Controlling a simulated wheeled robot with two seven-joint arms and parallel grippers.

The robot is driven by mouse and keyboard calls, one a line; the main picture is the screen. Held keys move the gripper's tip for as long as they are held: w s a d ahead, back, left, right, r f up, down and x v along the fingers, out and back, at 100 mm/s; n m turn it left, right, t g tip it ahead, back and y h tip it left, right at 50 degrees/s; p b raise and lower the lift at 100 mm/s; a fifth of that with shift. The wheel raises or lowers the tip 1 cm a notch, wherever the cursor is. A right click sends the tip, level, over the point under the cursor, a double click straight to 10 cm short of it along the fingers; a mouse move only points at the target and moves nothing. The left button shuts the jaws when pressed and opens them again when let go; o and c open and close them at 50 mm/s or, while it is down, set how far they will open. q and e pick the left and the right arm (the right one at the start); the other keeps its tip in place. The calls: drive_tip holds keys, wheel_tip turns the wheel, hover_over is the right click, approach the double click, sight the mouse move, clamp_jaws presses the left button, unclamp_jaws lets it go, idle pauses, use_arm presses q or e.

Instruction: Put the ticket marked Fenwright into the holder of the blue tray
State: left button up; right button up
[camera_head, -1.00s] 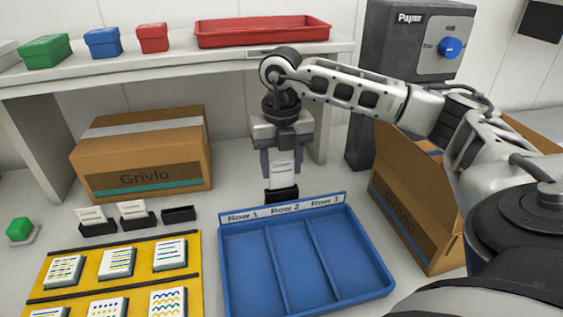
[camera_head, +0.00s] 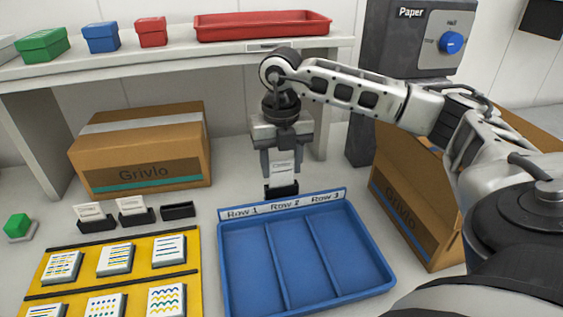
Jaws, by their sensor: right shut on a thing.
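My right gripper (camera_head: 281,165) points down behind the blue tray (camera_head: 250,262) and is shut on a white ticket (camera_head: 282,171). The ticket's print is too small to read. Its lower edge is at the small black holder (camera_head: 282,190) behind the tray's back rim; I cannot tell how deep it sits in the slot. The tray is empty, with three compartments labelled Row 1, Row 2 and Row 3. Two other white tickets stand in black holders on the left (camera_head: 90,210) (camera_head: 131,206). A third black holder (camera_head: 178,211) beside them is empty. My left gripper is not in view.
A yellow board (camera_head: 60,289) with several printed blocks lies at the left front. A cardboard box (camera_head: 140,165) stands behind the holders, and an open one (camera_head: 405,215) stands right of the tray. A shelf (camera_head: 225,50) with a red tray (camera_head: 262,26) and small boxes runs above.

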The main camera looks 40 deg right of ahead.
drive_tip(key=shift+f+b, duration=0.5)
drive_tip(key=shift+f, duration=0.2)
idle(0.4)
drive_tip(key=o, duration=1)
wheel_tip(320, 180, up, 8)
drive_tip(key=shift+f, duration=0.2)
drive_tip(key=shift+f, duration=0.15)
